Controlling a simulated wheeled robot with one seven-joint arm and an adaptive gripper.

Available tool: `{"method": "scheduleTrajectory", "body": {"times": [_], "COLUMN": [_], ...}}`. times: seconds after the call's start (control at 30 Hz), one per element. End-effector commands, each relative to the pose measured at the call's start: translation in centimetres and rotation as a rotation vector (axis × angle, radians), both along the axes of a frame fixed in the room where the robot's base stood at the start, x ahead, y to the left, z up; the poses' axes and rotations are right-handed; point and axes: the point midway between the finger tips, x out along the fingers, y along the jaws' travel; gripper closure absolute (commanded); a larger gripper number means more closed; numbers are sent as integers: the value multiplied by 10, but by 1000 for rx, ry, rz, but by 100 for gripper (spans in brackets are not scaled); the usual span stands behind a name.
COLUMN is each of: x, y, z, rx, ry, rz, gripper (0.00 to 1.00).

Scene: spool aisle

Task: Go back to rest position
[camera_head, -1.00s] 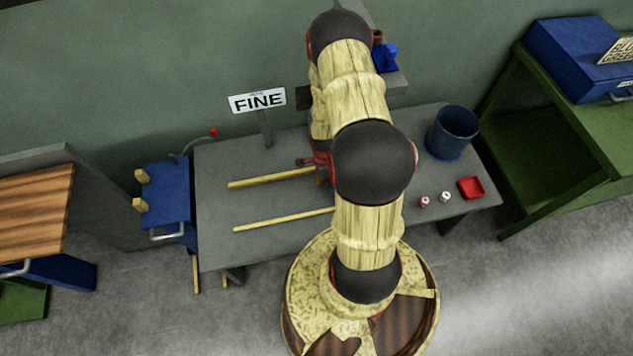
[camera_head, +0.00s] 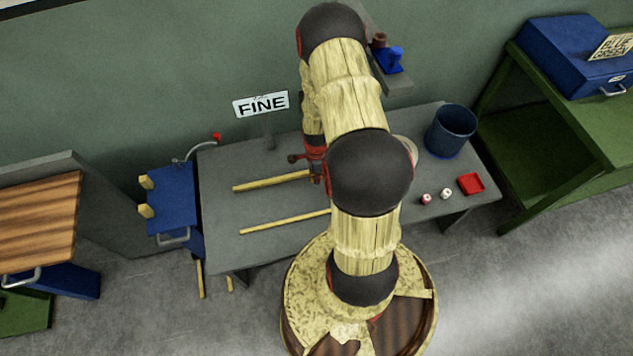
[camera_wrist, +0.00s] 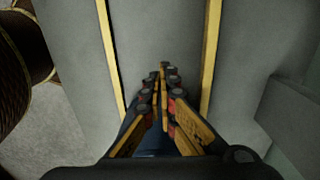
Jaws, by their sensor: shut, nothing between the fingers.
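My gripper (camera_wrist: 163,75) shows in the wrist view with its fingers together and nothing between them. It is above the grey table (camera_head: 222,215), between two yellow strips. In the head view my arm hides most of the gripper; a red and dark part of it shows near the inner end of the upper yellow strip (camera_head: 270,182). The lower yellow strip (camera_head: 285,222) lies nearer the table's front edge. My arm is bent and reaches over the table.
A blue bin (camera_head: 451,132), a red tray (camera_head: 471,184) and two small spools (camera_head: 436,196) stand on the table's right side. A FINE sign (camera_head: 261,104) stands at the back. A wall shelf (camera_head: 398,85) is close to my arm. A green bench (camera_head: 590,150) is at right.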

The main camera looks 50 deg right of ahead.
Motion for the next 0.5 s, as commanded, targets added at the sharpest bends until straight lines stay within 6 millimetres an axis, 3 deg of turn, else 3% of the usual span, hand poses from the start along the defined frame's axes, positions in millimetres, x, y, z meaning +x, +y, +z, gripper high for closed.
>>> {"method": "scheduleTrajectory", "body": {"times": [0.03,0.2,0.5], "x": [1,1,0], "y": [-1,-1,0], "z": [13,38,53], "rx": [-2,-2,0], "ry": [-3,-3,0], "rz": [0,0,0], "gripper": [100,100,100]}}
